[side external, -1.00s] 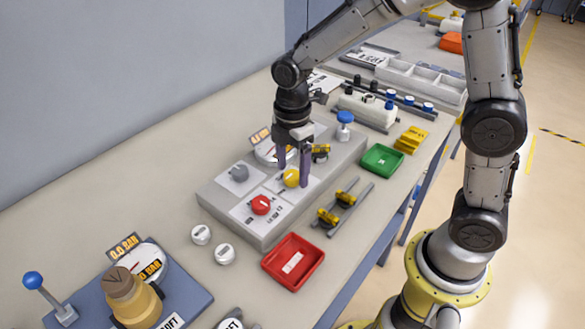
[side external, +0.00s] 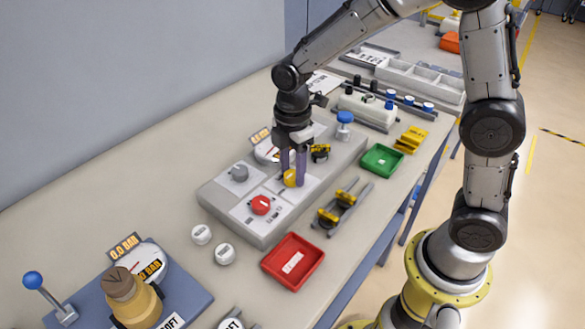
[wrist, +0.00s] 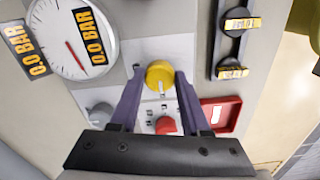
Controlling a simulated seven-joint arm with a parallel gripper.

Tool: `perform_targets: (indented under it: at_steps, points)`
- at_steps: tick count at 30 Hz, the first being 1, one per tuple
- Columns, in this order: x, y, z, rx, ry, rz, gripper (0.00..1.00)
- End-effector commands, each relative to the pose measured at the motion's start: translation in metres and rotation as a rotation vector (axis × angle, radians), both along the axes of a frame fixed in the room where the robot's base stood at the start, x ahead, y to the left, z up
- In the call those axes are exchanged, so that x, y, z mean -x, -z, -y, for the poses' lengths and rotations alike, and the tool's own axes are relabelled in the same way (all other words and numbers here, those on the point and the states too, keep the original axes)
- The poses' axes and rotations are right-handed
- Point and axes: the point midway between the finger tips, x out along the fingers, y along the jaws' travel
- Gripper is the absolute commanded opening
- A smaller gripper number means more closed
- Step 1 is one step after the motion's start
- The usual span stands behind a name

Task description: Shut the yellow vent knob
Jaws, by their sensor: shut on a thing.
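The yellow vent knob (side external: 290,178) sits on the grey panel (side external: 232,212), among a grey knob (side external: 239,173) and a red knob (side external: 261,204). My gripper (side external: 293,180) points down over the yellow knob, with its purple fingers closed on the knob's sides. In the wrist view the yellow knob (wrist: 160,74) shows between the fingertips of my gripper (wrist: 158,80), with a pale pointer mark on its near side. The fingers partly hide the knob in the side view.
A round gauge (wrist: 72,38) reading 0.0 BAR is beside the knobs. A blue-topped knob (side external: 345,118) stands at the panel's far end. A red tray (side external: 293,262) and a green tray (side external: 382,160) lie in front. Two white caps (side external: 201,234) rest on the bench.

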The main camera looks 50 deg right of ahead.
Motion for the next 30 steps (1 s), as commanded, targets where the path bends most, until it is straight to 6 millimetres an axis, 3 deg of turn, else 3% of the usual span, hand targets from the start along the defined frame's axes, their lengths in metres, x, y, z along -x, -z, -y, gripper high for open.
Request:
perform_targets:
  at_steps: [11,30]
  points:
    - [0.0003,-0.0006,-0.0001,0.000,0.143,0.000,0.00]
    - [0.0005,-0.0014,-0.0005,-0.001,0.732,0.001,0.00]
